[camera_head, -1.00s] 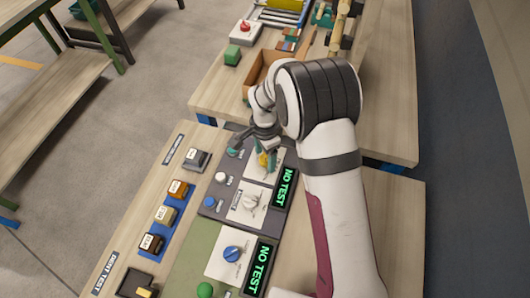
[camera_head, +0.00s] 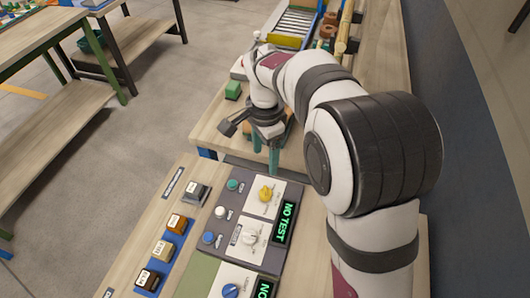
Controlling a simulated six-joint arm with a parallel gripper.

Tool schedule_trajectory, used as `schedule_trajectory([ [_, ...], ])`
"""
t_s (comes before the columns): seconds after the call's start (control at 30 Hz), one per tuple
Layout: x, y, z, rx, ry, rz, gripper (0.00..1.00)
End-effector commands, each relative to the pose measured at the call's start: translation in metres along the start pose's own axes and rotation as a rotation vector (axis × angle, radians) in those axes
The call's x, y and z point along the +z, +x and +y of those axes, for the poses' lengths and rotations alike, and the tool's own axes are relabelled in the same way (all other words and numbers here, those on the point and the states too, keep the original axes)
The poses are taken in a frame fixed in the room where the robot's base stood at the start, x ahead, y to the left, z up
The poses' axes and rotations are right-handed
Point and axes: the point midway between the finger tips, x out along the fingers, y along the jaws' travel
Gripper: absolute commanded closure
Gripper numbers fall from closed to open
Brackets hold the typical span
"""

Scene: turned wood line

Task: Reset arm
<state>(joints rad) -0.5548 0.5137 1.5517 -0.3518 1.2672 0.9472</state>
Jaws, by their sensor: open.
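My gripper (camera_head: 269,160) points down near the gap between the two wooden tables, just beyond the dark control panel. Its teal fingers are apart, and I see nothing between them. My white and black arm fills the right middle of the view and hides part of the far table.
On the far table are a green block (camera_head: 232,90) and a roller tray (camera_head: 296,24). Another workbench (camera_head: 40,30) stands at upper left, across open floor.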

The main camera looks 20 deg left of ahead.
Motion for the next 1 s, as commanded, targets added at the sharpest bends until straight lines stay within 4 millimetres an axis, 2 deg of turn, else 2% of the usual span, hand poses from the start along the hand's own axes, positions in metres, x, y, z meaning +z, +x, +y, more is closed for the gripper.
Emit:
schedule_trajectory([
  [0.2, 0.0, 0.0, 0.001, 0.0, 0.0, 0.0, 0.26],
  [0.27, -0.005, -0.007, 0.01, -0.002, -0.006, -0.004, 0.26],
  [0.37, -0.021, -0.037, 0.066, -0.014, -0.037, -0.026, 0.26],
  [0.4, -0.025, -0.05, 0.102, -0.021, -0.06, -0.039, 0.26],
  [0.43, -0.025, -0.058, 0.13, -0.028, -0.078, -0.05, 0.26],
  [0.5, -0.015, -0.067, 0.19, -0.049, -0.126, -0.072, 0.26],
  [0.6, 0.01, -0.063, 0.255, -0.081, -0.186, -0.093, 0.26],
  [0.7, 0.033, -0.051, 0.291, -0.107, -0.23, -0.104, 0.26],
  [0.8, 0.044, -0.044, 0.305, -0.118, -0.255, -0.107, 0.26],
  [1.0, 0.045, -0.043, 0.306, -0.118, -0.261, -0.11, 0.26],
])
